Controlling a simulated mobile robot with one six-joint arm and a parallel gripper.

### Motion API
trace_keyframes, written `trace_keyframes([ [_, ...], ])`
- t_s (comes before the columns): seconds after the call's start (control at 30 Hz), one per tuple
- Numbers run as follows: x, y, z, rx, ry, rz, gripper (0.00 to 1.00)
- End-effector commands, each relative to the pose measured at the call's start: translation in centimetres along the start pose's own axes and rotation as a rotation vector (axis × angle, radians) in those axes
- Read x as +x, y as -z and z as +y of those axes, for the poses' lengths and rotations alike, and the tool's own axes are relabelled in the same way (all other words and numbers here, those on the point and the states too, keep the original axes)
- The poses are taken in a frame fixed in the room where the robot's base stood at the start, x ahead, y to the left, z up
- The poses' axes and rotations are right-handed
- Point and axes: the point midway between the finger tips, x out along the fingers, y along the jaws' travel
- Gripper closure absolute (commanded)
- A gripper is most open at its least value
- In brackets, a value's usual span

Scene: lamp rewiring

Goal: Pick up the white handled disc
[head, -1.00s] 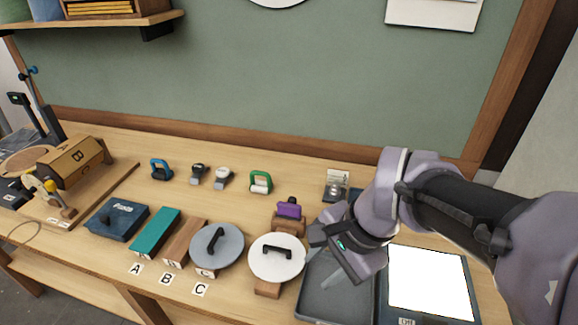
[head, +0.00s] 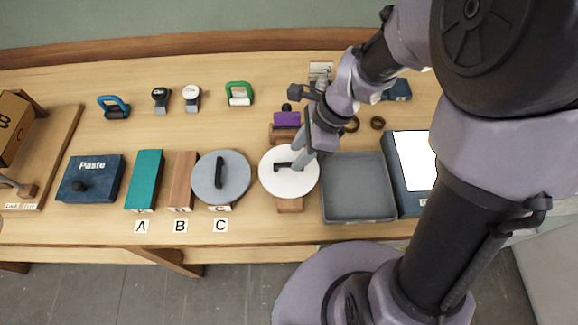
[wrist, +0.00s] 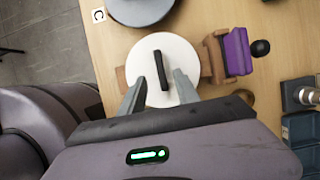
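The white disc (head: 275,187) with a black bar handle (head: 284,166) rests on a wooden block (head: 290,206), left of the grey tray. It also shows in the wrist view (wrist: 182,52), with its handle (wrist: 163,62) upright in the picture. My gripper (head: 300,158) is over the disc's upper right part. In the wrist view my gripper (wrist: 159,78) is open, one finger on each side of the handle's near end, with gaps on both sides. I cannot tell how high the fingertips are above the disc.
A grey handled disc (head: 234,181) stands close on the left. A purple piece on a wooden holder (head: 287,119) is just behind. The empty grey tray (head: 358,205) lies to the right, beside a white-topped panel (head: 412,160).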

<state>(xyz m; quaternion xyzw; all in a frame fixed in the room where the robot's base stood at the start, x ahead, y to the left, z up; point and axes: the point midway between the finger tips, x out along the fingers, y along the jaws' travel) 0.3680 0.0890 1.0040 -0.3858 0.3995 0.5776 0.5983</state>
Motion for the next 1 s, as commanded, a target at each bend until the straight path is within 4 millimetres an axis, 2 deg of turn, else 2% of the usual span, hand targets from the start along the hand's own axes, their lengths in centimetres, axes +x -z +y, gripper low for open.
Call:
trace_keyframes([
  [0.1,2.8,0.2,0.0,-0.001,-0.003,0.0,0.62],
  [0.23,4.7,0.2,0.0,0.0,-0.002,0.001,0.62],
  [0.4,4.4,0.0,-0.1,0.0,0.0,0.001,0.62],
  [0.47,4.4,0.0,-0.1,0.0,0.0,0.001,0.72],
  [0.6,4.4,0.1,-0.1,0.0,0.0,0.001,0.99],
  [1.0,4.4,0.1,-0.1,0.0,0.0,0.001,1.0],
])
